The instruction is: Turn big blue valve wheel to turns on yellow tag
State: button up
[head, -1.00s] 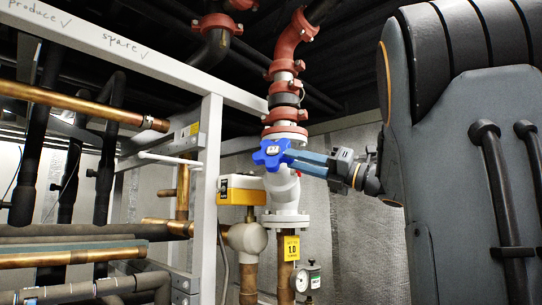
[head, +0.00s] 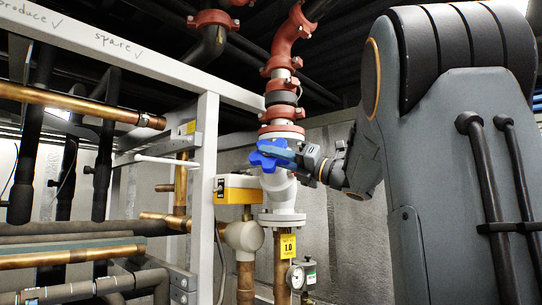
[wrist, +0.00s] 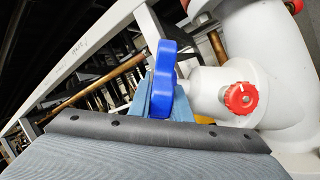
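The blue valve wheel (head: 268,156) has rounded lobes and sits on a white valve body (head: 280,190) in the red and white pipe run. My gripper (head: 286,157) reaches it from the right. In the wrist view, the fingers of my gripper (wrist: 164,98) lie on both sides of one blue wheel lobe (wrist: 163,75). No clear gap shows, but I cannot tell whether they press on it. The yellow tag (head: 288,247) hangs below the valve and reads 1.0; its smaller print is too small to read.
A yellow and white box (head: 236,189) sits left of the valve, beside a white frame post (head: 206,200). A gauge (head: 296,277) stands below the tag. A red knob (wrist: 241,98) is right of the wheel in the wrist view. Copper pipes (head: 75,100) run left.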

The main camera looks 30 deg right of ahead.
jog(key=shift+n+g, duration=0.3)
jog(key=shift+g, duration=0.1)
grip_shut()
jog(key=n+g, duration=0.1)
jog(key=g, duration=0.1)
jog(key=n+g, duration=0.1)
jog(key=g, duration=0.1)
jog(key=shift+d+r+g+y, duration=0.1)
jog(key=shift+g+y, duration=0.2)
jog(key=shift+g, duration=0.1)
jog(key=n+g+p, duration=0.1)
jog(key=g+p, duration=0.2)
jog(key=shift+r+n, duration=0.1)
jog(key=shift+n, duration=0.3)
jog(key=shift+n+g+h+p, duration=0.45)
jog(key=shift+g+p, duration=0.45)
jog(key=shift+g, duration=0.3)
jog(key=o, duration=0.6)
grip_release()
